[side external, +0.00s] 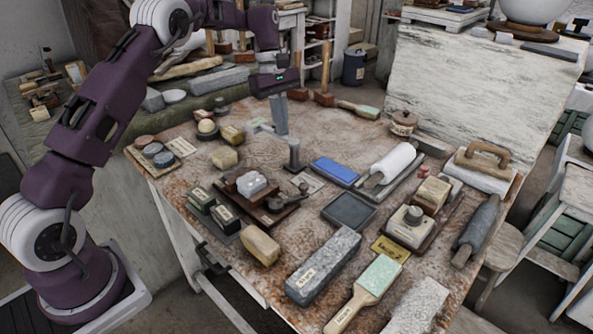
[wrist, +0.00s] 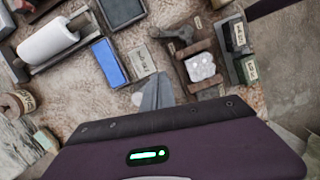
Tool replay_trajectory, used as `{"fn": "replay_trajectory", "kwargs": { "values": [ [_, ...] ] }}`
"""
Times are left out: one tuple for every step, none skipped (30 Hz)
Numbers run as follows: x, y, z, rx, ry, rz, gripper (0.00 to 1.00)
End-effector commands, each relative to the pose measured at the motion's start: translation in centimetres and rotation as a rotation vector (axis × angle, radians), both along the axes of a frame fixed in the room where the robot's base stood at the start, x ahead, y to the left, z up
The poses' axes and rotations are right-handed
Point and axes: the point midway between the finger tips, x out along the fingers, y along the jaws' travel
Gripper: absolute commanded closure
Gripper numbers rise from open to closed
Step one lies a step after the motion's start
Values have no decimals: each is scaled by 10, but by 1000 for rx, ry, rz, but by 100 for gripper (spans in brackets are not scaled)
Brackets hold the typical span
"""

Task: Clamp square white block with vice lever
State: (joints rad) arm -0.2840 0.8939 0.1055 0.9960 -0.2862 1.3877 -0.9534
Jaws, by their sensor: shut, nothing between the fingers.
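A small white block (side external: 251,184) with a lumpy surface sits on a dark brown wooden vice-like fixture (side external: 270,217) near the table's front left. The block (wrist: 201,67) also shows in the wrist view, on the fixture's brown base. A dark metal lever (side external: 300,191) stands out from the fixture's right side; the lever (wrist: 172,33) also shows at upper middle in the wrist view. I cannot tell whether the block is gripped. My gripper (side external: 281,131) points down, shut and empty, above the table behind the fixture and apart from it. Its fingers (wrist: 156,92) show in the wrist view.
A blue stone (side external: 335,170) and dark tray (side external: 349,210) lie to the right. Labelled dark blocks (side external: 224,217) crowd the fixture's left. A patch of bare tabletop (side external: 262,150) lies behind the fixture.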

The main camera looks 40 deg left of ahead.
Motion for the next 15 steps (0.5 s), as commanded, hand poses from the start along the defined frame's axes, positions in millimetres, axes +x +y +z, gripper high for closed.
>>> {"fn": "replay_trajectory", "kwargs": {
  "values": [
    [0, 0, 0, 0, 0, -1, 100],
    [0, -1, -1, 0, 0, -1, 100],
    [0, -1, -4, 0, 0, -1, 100],
    [0, -2, -7, 0, 1, -1, 100],
    [-1, -3, -11, -1, 2, -1, 100],
    [-1, -4, -17, 0, 3, -2, 100],
    [-2, -6, -23, 0, 3, -2, 100],
    [-2, -7, -29, -1, 4, -3, 100],
    [-3, -9, -38, -1, 5, -3, 100],
    [-3, -11, -44, -1, 4, -3, 100],
    [-3, -12, -51, 0, 3, -4, 100],
    [-4, -14, -60, 0, 4, -3, 100],
    [-4, -16, -66, 0, 5, -3, 100],
    [-4, -17, -73, 0, 3, -4, 100],
    [-5, -20, -81, -1, 2, -4, 100]
  ]
}}
